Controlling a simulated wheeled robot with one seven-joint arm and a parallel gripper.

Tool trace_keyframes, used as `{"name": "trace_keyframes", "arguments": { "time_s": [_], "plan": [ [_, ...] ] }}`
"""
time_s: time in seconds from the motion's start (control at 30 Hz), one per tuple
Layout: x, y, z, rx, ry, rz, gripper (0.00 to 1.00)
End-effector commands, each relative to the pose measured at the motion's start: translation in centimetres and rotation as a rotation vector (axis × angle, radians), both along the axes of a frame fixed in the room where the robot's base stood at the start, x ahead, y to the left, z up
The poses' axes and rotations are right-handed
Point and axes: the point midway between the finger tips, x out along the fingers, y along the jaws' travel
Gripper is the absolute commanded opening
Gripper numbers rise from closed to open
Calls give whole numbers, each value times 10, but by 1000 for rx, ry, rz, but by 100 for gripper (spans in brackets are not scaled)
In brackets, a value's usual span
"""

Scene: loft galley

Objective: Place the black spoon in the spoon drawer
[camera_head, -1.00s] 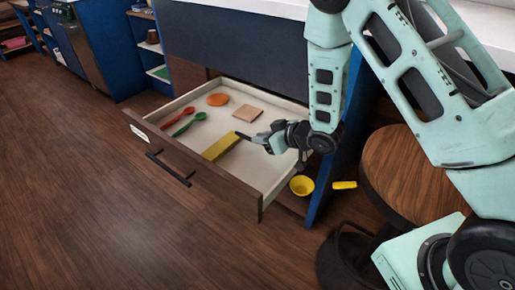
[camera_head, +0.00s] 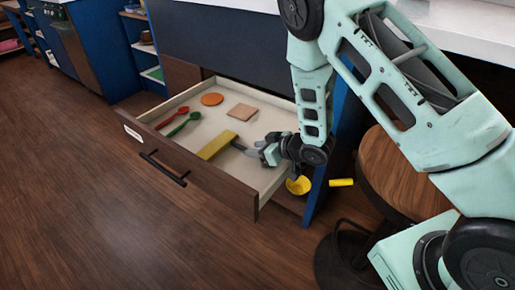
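The spoon drawer (camera_head: 262,202) is pulled open, with a white label on its brown front. A red spoon (camera_head: 172,117) and a green spoon (camera_head: 184,124) lie in its left part. My gripper (camera_head: 262,151) is over the drawer's right side, close to the wall. It appears shut on the black spoon (camera_head: 238,146): a thin dark handle sticks out to the left of the fingers, towards a yellow block (camera_head: 216,146). The middle of the spoon is hidden by the fingers. A dark bit below the wrist may be its other end; I cannot tell whether the spoon touches the drawer floor.
An orange disc (camera_head: 212,99) and a tan square (camera_head: 241,112) lie at the drawer's back. A yellow bowl (camera_head: 299,186) and a small yellow piece (camera_head: 341,182) are right of the drawer. A round wooden stool (camera_head: 395,180) stands further right.

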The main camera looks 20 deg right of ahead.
Motion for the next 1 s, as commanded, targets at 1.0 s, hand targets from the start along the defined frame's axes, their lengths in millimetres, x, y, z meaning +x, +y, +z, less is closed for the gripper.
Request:
{"name": "trace_keyframes", "arguments": {
  "time_s": [1.0],
  "plan": [
    [-82,-63,61,-4,3,-2,34]
  ]
}}
